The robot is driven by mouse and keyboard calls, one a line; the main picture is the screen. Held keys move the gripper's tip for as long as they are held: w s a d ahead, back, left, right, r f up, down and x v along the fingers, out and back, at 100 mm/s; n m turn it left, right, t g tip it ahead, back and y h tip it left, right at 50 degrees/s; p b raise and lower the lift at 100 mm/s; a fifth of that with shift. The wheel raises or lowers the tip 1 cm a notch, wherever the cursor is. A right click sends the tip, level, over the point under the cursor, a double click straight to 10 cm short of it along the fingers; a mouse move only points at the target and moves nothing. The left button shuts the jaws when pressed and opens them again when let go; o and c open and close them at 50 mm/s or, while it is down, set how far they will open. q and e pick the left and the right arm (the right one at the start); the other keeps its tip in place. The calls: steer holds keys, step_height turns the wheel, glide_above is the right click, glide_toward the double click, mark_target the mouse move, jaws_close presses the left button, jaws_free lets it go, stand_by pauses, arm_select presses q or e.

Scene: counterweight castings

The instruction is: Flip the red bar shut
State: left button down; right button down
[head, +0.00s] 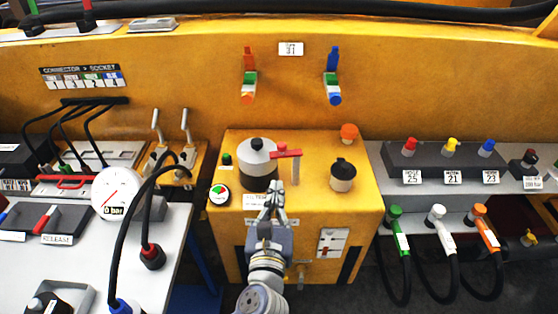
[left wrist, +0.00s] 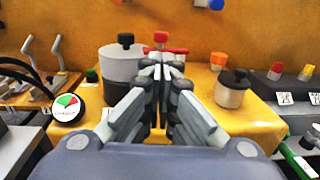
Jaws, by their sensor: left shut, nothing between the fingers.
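The red bar (head: 284,153) lies roughly level at the upper right of a grey canister (head: 258,172) with a black knob on its lid. Its right part sits over a thin grey post (head: 295,172). In the left wrist view the red bar (left wrist: 180,51) shows partly behind my fingertips, with a red knob (left wrist: 161,37) above it. My left gripper (head: 276,188) is shut and empty, just in front of the canister and below the bar. I cannot tell whether the fingertips touch anything. My right gripper is not in view.
The canister stands on a yellow box (head: 232,240). A small gauge (head: 219,194) sits left of it, and a small black-topped pot (head: 342,175) and orange knob (head: 349,131) sit right. Hoses and levers crowd both sides.

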mark_target(279, 152)
arm_select(q)
steer(key=w, duration=0.3)
steer(key=w+p, duration=0.1)
steer(key=w, duration=0.7)
steer(key=shift+d, duration=0.4)
steer(key=p, duration=0.1)
steer(key=w+m+h+p, duration=0.1)
steer(key=shift+a+r+p, duration=0.1)
steer(key=shift+r+p, duration=0.2)
steer(key=shift+p, duration=0.1)
steer(key=shift+a+h+p, duration=0.15)
steer(key=shift+h+p, duration=0.25)
steer(key=shift+h, duration=0.2)
steer(key=shift+w+a+m+g+h, duration=0.15)
steer(key=shift+m+g+h, duration=0.15)
steer(key=shift+m+h, duration=0.2)
